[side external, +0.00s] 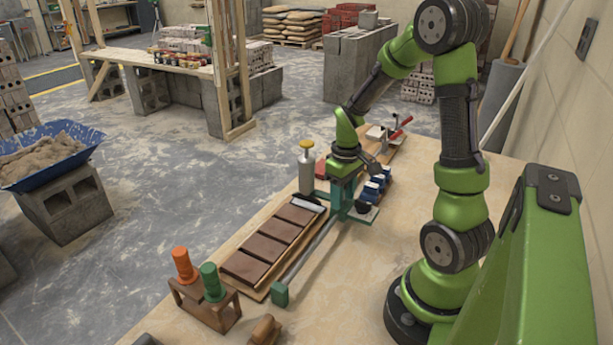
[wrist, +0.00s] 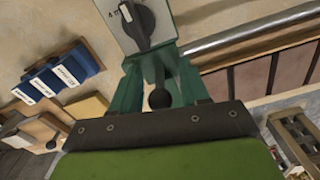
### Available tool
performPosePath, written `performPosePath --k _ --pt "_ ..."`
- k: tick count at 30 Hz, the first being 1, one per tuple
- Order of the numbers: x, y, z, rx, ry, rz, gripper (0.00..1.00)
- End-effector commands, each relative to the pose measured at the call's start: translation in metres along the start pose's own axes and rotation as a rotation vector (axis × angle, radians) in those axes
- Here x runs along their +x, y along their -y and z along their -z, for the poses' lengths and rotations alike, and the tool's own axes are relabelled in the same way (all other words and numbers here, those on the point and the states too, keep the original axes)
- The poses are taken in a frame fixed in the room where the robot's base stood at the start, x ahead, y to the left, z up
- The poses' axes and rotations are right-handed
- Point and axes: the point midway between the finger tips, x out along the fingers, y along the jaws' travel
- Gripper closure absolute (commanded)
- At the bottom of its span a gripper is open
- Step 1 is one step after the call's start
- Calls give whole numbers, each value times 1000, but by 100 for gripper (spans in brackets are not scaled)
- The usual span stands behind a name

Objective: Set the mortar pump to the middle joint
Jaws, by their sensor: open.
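A light plate with a black pointer knob (wrist: 138,24) shows at the top of the wrist view, with a partly readable "4 m" label beside it. It looks like the mortar pump's selector. In the side view the plate (side external: 366,214) lies on the bench beside my gripper, its knob too small to read. My gripper (side external: 342,212) points down with its teal fingers open. In the wrist view my gripper (wrist: 157,66) has its fingertips just short of the pointer knob. A dark ball (wrist: 159,98) shows between the fingers. Contact cannot be told.
Blue labelled blocks (wrist: 58,77) stand close by. A metal rail with a green end block (side external: 280,293) runs beside brown bricks (side external: 247,267) on a board. A yellow-capped bottle (side external: 306,172) stands behind. Orange (side external: 184,264) and green pegs (side external: 212,283) are at the front. The right bench is clear.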

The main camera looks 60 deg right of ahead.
Motion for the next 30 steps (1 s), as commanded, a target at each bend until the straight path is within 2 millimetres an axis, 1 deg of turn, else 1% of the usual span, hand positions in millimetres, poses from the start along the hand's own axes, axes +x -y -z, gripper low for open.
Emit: performPosePath --k 1,9,17,20,23,26,30 --pt "0 0 0 0 0 0 60" --pt "0 -1 0 1 0 -1 100" --pt "-1 -1 0 1 -1 -4 100" --pt "-1 4 -1 0 -1 -4 100" --pt "-1 17 -4 -2 -2 -3 100" --pt "-1 38 -8 -4 -1 -2 100" --pt "-1 73 -15 -8 -1 -2 100"
